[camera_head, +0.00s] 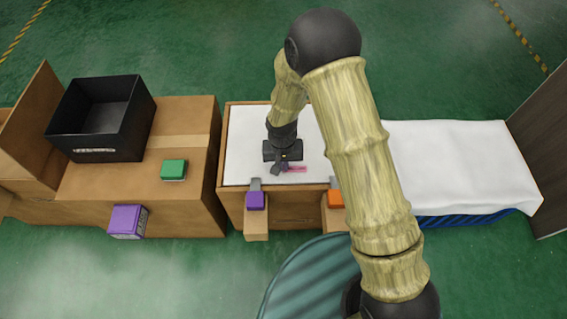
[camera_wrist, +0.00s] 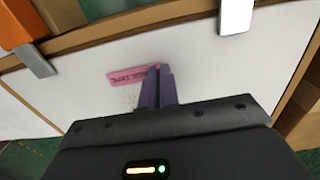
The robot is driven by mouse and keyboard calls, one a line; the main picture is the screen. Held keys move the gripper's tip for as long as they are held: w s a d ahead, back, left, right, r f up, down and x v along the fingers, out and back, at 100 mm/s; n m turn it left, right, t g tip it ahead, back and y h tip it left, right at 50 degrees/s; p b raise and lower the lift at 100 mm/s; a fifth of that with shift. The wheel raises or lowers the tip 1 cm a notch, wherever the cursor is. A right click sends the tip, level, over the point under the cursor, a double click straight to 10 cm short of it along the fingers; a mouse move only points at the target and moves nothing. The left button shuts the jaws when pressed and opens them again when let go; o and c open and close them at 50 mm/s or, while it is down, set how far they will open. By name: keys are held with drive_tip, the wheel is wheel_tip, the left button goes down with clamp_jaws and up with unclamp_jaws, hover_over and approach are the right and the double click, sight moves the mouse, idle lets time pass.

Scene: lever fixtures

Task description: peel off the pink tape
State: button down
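The pink tape (camera_head: 296,169) is a short strip with dark lettering on the white top of the middle box. It also shows in the wrist view (camera_wrist: 125,78), running left from my fingertips. My gripper (camera_head: 279,169) points down at the strip's left end in the head view. In the wrist view its two dark fingers (camera_wrist: 158,72) are close together, and the strip's near end meets the fingertips. The fingers look shut on that end, though they partly hide the contact. Most of the strip looks flat against the white surface.
A purple block (camera_head: 255,201) and an orange block (camera_head: 335,198) with grey plates sit at the middle box's front edge. Left, a carton (camera_head: 195,200) bears a black bin (camera_head: 130,140) and a green block (camera_head: 174,167). A white-covered surface (camera_head: 460,160) lies right.

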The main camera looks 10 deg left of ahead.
drive_tip(key=shift+d+r+p, duration=0.1)
drive_tip(key=shift+r+p, duration=0.2)
drive_tip(key=shift+p, duration=0.05)
idle(0.6)
drive_tip(key=shift+s+a+r, duration=0.1)
drive_tip(key=shift+a+r, duration=0.1)
drive_tip(key=shift+d+r+p, duration=0.1)
drive_tip(key=shift+r+p, duration=0.15)
drive_tip(key=shift+p, duration=0.15)
idle(0.6)
drive_tip(key=shift+r+p, duration=1.75)
drive_tip(key=shift+r, duration=0.15)
